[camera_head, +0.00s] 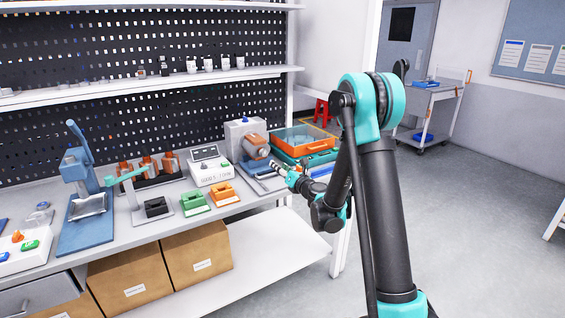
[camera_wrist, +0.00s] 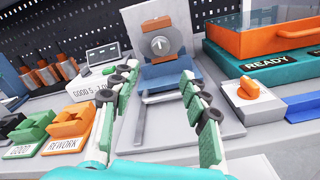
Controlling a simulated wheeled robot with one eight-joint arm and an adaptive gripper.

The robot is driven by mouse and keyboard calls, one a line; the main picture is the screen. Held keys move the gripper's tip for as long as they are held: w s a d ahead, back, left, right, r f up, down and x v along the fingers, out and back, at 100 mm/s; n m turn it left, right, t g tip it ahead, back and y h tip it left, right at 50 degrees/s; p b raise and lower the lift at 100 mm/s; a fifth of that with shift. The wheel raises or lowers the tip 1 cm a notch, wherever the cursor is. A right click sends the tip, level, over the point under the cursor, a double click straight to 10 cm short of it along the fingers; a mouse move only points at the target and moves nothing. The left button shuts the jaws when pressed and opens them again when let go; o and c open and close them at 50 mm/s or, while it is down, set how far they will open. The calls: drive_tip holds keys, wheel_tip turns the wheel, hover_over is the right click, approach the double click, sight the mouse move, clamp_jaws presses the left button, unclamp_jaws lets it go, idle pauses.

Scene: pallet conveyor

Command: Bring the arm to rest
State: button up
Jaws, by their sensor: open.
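My gripper (camera_wrist: 157,88) is open and empty in the wrist view, its two green-and-white fingers spread apart. It points at a grey machine (camera_wrist: 160,42) with an orange bar and round dial, standing on a grey plate. In the head view my gripper (camera_head: 281,172) is small, at the end of my bent black and teal arm (camera_head: 352,160), in front of the same machine (camera_head: 247,140) at the workbench's right end. Whether the fingers touch anything cannot be told.
A green block (camera_head: 193,202) and an orange block (camera_head: 223,193) sit left of my gripper on the bench. An orange case marked READY (camera_wrist: 262,38) stands to its right, with an orange-topped switch box (camera_wrist: 252,100) nearer. Grey floor (camera_head: 480,220) is open at right.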

drive_tip(key=s+d+n+g+h, duration=0.1)
drive_tip(key=s+d+n+g, duration=0.2)
drive_tip(key=s+n, duration=0.55)
drive_tip(key=s+d+n+g, duration=0.2)
drive_tip(key=s+d+n, duration=0.1)
drive_tip(key=s+n, duration=0.5)
drive_tip(key=s+d+f+n+g+h, duration=0.3)
drive_tip(key=s+d+f+n+h, duration=0.1)
drive_tip(key=s+d+n, duration=0.5)
drive_tip(key=s+d+f+n+g+h, duration=0.2)
drive_tip(key=s+d+f+n+h, duration=0.3)
drive_tip(key=s+d+n, duration=0.4)
drive_tip(key=s+d+f, duration=0.1)
drive_tip(key=s, duration=0.4)
drive_tip(key=shift+s+g, duration=0.25)
drive_tip(key=shift+g, duration=0.15)
drive_tip(key=shift+d+f, duration=0.1)
